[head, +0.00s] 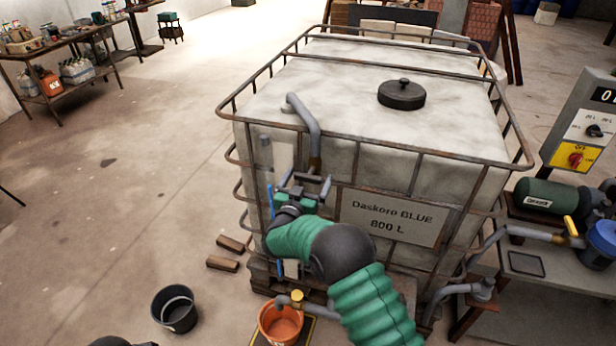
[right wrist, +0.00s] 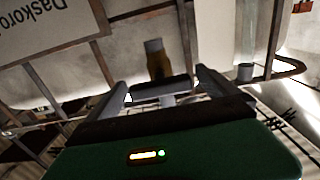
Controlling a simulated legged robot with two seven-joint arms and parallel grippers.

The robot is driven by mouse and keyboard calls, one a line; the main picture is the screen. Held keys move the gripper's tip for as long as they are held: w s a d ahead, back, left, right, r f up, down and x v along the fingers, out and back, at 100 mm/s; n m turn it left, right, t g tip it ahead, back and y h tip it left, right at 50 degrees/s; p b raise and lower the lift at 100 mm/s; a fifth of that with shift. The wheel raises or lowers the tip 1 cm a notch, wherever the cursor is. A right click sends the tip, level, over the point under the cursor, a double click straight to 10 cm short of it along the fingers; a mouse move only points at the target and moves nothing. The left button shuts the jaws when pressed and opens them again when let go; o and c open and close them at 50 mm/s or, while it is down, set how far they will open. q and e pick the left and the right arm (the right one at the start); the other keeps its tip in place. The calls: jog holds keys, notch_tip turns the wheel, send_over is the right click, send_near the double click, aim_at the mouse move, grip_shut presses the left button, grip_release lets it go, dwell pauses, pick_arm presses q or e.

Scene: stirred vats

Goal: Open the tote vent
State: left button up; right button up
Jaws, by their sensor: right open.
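The tote (head: 470,175) is a large whitish tank in a rusty cage, with a sign reading "Daskoro BLUE 800 L" (head: 392,217). A grey bent pipe (head: 303,115) comes down over its front edge to a brass fitting (head: 314,163), which also shows in the right wrist view (right wrist: 155,58). A grey crossbar (right wrist: 160,88) lies below the fitting, between my right fingers. My right gripper (head: 305,182) is open around this bar; whether it touches is unclear. A black round lid (head: 402,95) sits on top of the tote.
An orange bucket (head: 281,325) stands below a yellow-handled tap (head: 297,297). A black bucket (head: 175,311) and wooden blocks (head: 222,263) are on the floor. At right are a bench (head: 480,325), a pump (head: 550,198) and a switch box (head: 583,125).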

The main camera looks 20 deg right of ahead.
jog(key=c, duration=1.4)
jog(key=shift+o, duration=0.2)
jog(key=shift+n, duration=0.3)
jog(key=n+p, duration=0.1)
jog(key=n, duration=0.1)
jog(key=shift+r+n, duration=0.1)
jog(key=shift+n, duration=0.2)
jog(key=n+p, duration=0.2)
jog(key=n, duration=0.3)
jog(key=n+p, duration=0.1)
jog(key=n, duration=0.4)
jog(key=shift+n, duration=0.4)
jog(key=shift+f+n+p, duration=0.2)
jog(key=shift+n+p, duration=0.35)
jog(key=shift+n, duration=1.35)
